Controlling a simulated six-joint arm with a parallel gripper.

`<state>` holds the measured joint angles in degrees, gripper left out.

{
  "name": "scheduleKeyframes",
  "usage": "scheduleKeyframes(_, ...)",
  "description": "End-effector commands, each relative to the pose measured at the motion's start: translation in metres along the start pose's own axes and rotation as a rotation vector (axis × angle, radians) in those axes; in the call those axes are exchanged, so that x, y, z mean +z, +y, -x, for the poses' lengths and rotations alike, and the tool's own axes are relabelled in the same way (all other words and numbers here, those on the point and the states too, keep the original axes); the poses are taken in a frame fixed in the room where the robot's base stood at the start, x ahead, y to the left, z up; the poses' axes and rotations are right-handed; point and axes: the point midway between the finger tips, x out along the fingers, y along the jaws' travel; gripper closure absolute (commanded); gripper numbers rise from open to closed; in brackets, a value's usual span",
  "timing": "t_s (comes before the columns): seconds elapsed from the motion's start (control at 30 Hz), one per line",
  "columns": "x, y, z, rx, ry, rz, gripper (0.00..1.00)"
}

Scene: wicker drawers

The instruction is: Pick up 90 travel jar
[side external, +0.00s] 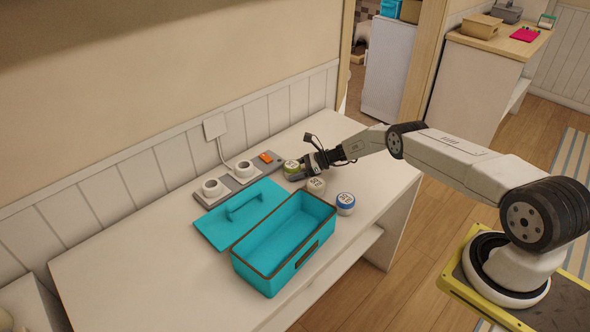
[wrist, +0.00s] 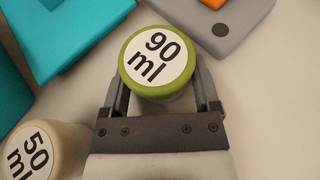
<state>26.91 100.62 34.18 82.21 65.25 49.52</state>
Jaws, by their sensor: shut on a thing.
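The 90 ml travel jar (wrist: 133,84) has a green lid with a white label reading "90 ml". It sits between the fingers of my gripper (wrist: 160,92) in the wrist view, and the fingers are shut on its sides. In the side view the jar (side external: 291,166) is at the tip of my gripper (side external: 298,168), near the back of the white table. I cannot tell whether its base touches the table.
A cream-lidded 50 ml jar (side external: 316,185) stands close beside my gripper. A grey power strip (side external: 229,183) runs along the wall.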

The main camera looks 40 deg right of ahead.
Motion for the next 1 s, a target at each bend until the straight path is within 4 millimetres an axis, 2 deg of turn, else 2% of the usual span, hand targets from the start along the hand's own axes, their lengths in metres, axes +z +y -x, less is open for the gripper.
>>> scheduleKeyframes(0.37,0.007,-0.001,0.003,0.0,0.0,0.0,0.82)
scheduleKeyframes(0.67,0.028,-0.001,0.011,0.0,0.0,0.001,0.82)
scheduleKeyframes(1.0,0.044,0.014,0.027,0.0,0.0,0.0,0.82)
